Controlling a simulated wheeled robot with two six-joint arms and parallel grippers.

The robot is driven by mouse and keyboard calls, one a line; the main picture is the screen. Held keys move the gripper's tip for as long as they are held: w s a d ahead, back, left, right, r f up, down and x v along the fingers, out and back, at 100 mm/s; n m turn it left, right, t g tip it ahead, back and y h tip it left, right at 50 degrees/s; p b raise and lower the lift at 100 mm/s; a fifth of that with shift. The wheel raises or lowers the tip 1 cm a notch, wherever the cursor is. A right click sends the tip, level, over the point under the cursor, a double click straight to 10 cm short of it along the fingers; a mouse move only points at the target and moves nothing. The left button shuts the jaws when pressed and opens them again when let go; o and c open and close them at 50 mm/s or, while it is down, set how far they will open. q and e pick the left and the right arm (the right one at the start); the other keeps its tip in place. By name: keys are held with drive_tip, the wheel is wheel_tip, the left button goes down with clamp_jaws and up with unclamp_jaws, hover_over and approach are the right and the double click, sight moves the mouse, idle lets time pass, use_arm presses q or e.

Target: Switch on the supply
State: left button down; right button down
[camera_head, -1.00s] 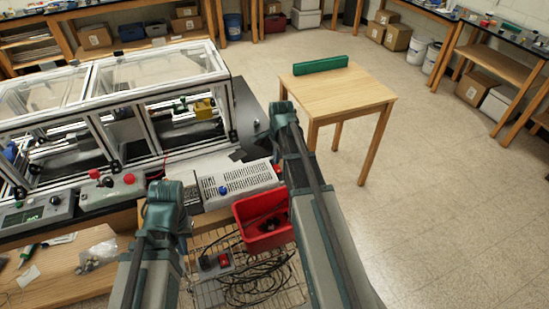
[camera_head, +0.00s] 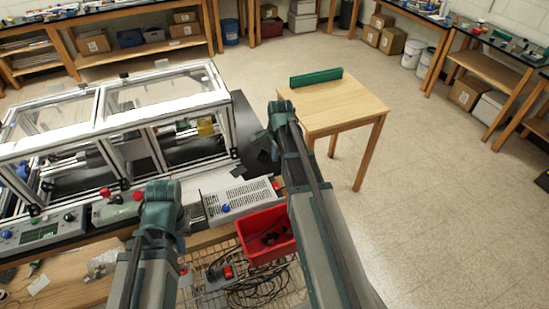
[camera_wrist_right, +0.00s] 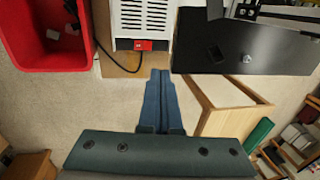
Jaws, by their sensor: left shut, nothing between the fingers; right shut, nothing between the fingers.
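The supply is a pale vented box (camera_head: 238,198) with a blue knob, on the bench in the head view. In the right wrist view its vented housing (camera_wrist_right: 143,15) stands at the top, with a red switch (camera_wrist_right: 144,45) on its near end. A cable runs beside it. My right gripper (camera_wrist_right: 159,72) is shut and empty, its fingertips pointing at the supply's end just below and right of the switch. I see no clear contact with the switch. My right arm hides this gripper in the head view. My left gripper is hidden behind my left arm.
A red bin (camera_head: 262,258) with dark items stands beside the supply, above a wire rack with coiled cable (camera_head: 255,288). A framed machine (camera_head: 110,118) fills the bench at left. A small wooden table (camera_head: 340,105) with a green bar stands right; floor beyond is open.

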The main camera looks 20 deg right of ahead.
drive_tip(key=s+t, duration=0.1)
drive_tip(key=s, duration=0.3)
drive_tip(key=b, duration=1.4)
approach(274, 183)
drive_tip(key=x, duration=0.7)
drive_tip(key=shift+d, duration=0.15)
drive_tip(key=shift+r, duration=0.1)
drive_tip(key=shift+w+f+g, duration=0.3)
drive_tip(key=shift+w, duration=0.1)
drive_tip(key=shift+g, duration=0.7)
drive_tip(key=shift+s+f, duration=0.1)
drive_tip(key=shift+f, duration=0.05)
